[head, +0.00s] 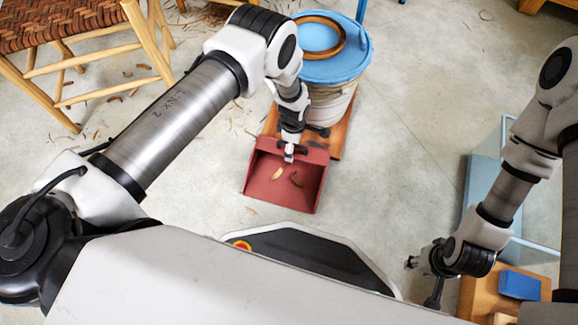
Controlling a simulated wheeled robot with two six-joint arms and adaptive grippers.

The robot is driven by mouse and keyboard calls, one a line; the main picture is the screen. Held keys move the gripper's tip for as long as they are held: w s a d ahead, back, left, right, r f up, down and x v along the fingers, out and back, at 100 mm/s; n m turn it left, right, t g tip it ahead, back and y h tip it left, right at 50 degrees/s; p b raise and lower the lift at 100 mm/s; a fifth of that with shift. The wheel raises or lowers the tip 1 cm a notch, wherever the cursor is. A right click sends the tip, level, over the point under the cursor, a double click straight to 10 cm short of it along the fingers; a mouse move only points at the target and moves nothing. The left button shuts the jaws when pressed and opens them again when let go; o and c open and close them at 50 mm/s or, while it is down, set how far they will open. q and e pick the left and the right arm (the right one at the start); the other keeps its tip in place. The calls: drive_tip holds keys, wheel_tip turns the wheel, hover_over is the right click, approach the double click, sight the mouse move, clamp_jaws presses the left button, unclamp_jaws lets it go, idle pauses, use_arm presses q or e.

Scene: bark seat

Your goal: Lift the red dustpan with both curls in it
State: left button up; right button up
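The red dustpan (257,194) is in the middle of the head view, its open side toward me. Two curls lie in it: a pale one (277,174) and a darker reddish one (296,180). My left gripper (289,154) reaches down to the middle of the dustpan's back wall. Its fingertips overlap the rim there; whether they are closed on it cannot be told, and the handle is hidden. Whether the dustpan touches the floor is unclear. My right gripper (422,282) is at the lower right, its fingers apart and empty, far from the dustpan.
A bucket with a blue lid (345,68) and a brown ring (338,50) stands behind the dustpan on a wooden board (338,138). Shavings litter the floor.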

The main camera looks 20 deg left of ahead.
use_arm(q)
wheel_tip(320, 180, down, 4)
drive_tip(key=shift+r+b, duration=0.15)
drive_tip(key=shift+b, duration=0.55)
drive_tip(key=shift+r, duration=0.1)
use_arm(e)
wheel_tip(320, 180, down, 2)
drive_tip(key=shift+f, duration=0.15)
use_arm(q)
drive_tip(key=c, duration=1.4)
wheel_tip(320, 180, up, 11)
drive_tip(key=p, duration=0.6)
drive_tip(key=shift+r+p, duration=0.2)
drive_tip(key=shift+p, duration=0.15)
wheel_tip(320, 180, up, 9)
drive_tip(key=p, duration=0.6)
drive_tip(key=shift+f, duration=0.15)
use_arm(e)
wheel_tip(320, 180, up, 12)
drive_tip(key=shift+r, duration=0.2)
